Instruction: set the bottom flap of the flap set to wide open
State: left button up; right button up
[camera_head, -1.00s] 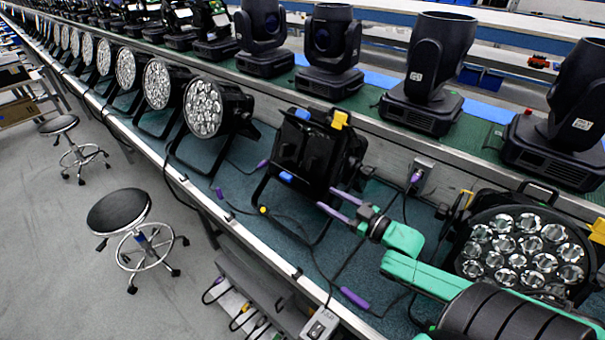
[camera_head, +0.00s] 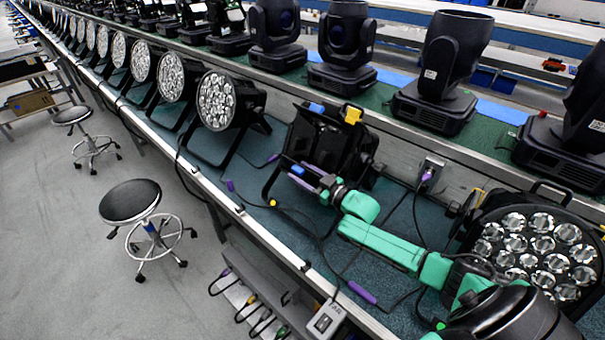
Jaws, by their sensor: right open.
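The flap set (camera_head: 328,142) is a black frame of flaps on the front of a par can on the bench, in the middle of the head view. It has a blue tab (camera_head: 317,107) and a yellow tab (camera_head: 352,116) along its top and another blue tab (camera_head: 297,170) at its lower edge, on what looks like the bottom flap. My right gripper (camera_head: 300,175), with purple fingers, is open at this lower blue tab. I cannot tell whether the fingers touch it. The flap's exact angle is hard to see. My left gripper is not in view.
A par can with many round lenses (camera_head: 535,245) stands on the right, near my right arm. Another par can (camera_head: 228,100) stands left of the flap set. Moving heads (camera_head: 437,75) line the shelf behind. Cables and a purple piece (camera_head: 362,292) lie on the bench.

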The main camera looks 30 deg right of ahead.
grip_shut()
jog(key=shift+a+f, duration=0.1)
notch_tip(320, 180, down, 6)
jog(key=s+a+n+b, duration=0.1)
jog(key=a+n+b, duration=0.1)
jog(key=n+b, duration=0.8)
jog(key=shift+a+n, duration=0.3)
jog(key=shift+n, duration=2.2)
grip_release()
